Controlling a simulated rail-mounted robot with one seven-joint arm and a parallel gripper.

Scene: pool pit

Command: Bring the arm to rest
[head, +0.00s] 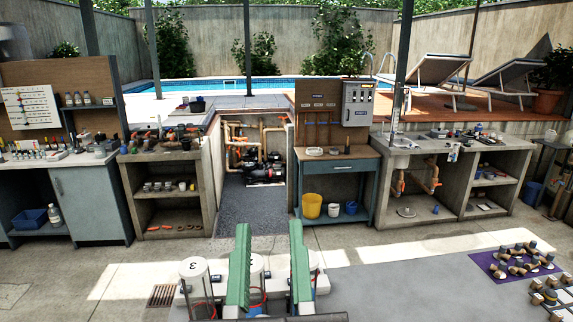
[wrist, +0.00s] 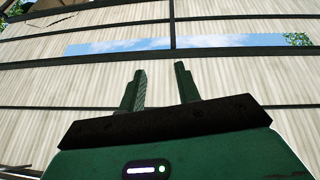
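My gripper (wrist: 160,70) shows in the wrist view with its two dark green fingers apart and nothing between them. Its green body fills the bottom of that view. The view beyond the fingers is pale ribbed panels with dark beams and a strip of sky. In the head view, two green upright pieces at the bottom centre look like the fingers of my gripper (head: 269,228), pointing up with a clear gap. They stand in front of clear cylinders with white lids (head: 194,267), partly hiding them. No object is held.
A grey cabinet bench (head: 92,200) stands left, beside a concrete shelf unit (head: 165,213). A pit with a black pump (head: 264,172) lies at centre. A blue-grey workbench (head: 337,166) and a sink counter (head: 405,146) stand right. A purple mat (head: 488,265) holds several fittings. Open floor lies between.

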